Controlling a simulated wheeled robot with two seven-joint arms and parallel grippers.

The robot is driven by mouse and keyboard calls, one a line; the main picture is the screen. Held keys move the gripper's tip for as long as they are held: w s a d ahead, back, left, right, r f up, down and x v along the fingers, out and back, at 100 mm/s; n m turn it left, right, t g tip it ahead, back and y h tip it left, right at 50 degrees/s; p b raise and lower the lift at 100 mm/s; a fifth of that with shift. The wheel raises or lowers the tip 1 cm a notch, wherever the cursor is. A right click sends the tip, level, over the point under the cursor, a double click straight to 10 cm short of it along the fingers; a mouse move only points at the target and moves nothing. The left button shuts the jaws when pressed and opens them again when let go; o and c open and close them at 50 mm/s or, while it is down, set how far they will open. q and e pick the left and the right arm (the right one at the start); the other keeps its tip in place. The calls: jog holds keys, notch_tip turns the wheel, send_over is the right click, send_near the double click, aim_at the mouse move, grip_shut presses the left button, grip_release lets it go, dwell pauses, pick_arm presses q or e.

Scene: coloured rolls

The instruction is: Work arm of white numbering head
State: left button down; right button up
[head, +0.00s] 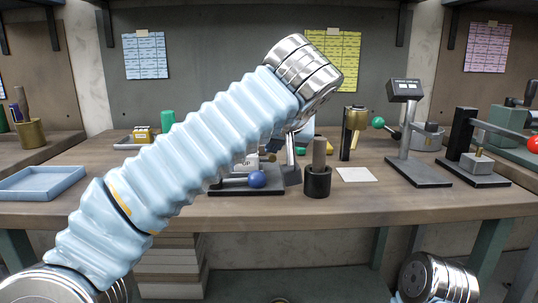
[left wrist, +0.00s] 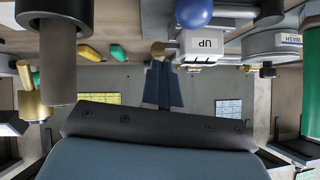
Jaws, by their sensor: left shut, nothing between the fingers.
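The white numbering head (head: 248,163) stands on a dark base at the middle of the bench, largely hidden behind my left arm. Its lever ends in a blue ball (head: 257,179) low at the front. The left wrist view, which is upside down, shows the white head (left wrist: 202,43) with a label and the blue ball (left wrist: 194,13) at the top edge. My left gripper (left wrist: 160,64) is shut and empty there, apart from the ball in the picture. In the head view its fingers are mostly hidden behind my arm. My right gripper is not in view; only a piece of my right arm shows.
A dark cup with a brown handle (head: 318,180) and a white card (head: 356,174) are right of the head. A green-ball device (head: 378,122), a grey stand (head: 404,92) and a red-ball press (head: 533,144) stand farther right. A blue tray (head: 38,184) lies left.

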pick_arm(q)
jog(key=shift+a+f+b, duration=0.2)
jog(key=shift+f+b, duration=0.75)
jog(key=shift+f, duration=0.3)
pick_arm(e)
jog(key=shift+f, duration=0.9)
pick_arm(q)
jog(key=shift+r, duration=0.1)
jog(key=r+p, duration=0.2)
jog(key=p, duration=0.1)
jog(key=shift+w+r, duration=0.1)
jog(key=shift+w, duration=0.25)
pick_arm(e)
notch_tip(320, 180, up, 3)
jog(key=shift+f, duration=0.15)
pick_arm(q)
jog(key=shift+s+d, duration=0.1)
notch_tip(320, 180, up, 7)
jog(key=p, duration=0.7)
jog(key=shift+d+p, duration=0.4)
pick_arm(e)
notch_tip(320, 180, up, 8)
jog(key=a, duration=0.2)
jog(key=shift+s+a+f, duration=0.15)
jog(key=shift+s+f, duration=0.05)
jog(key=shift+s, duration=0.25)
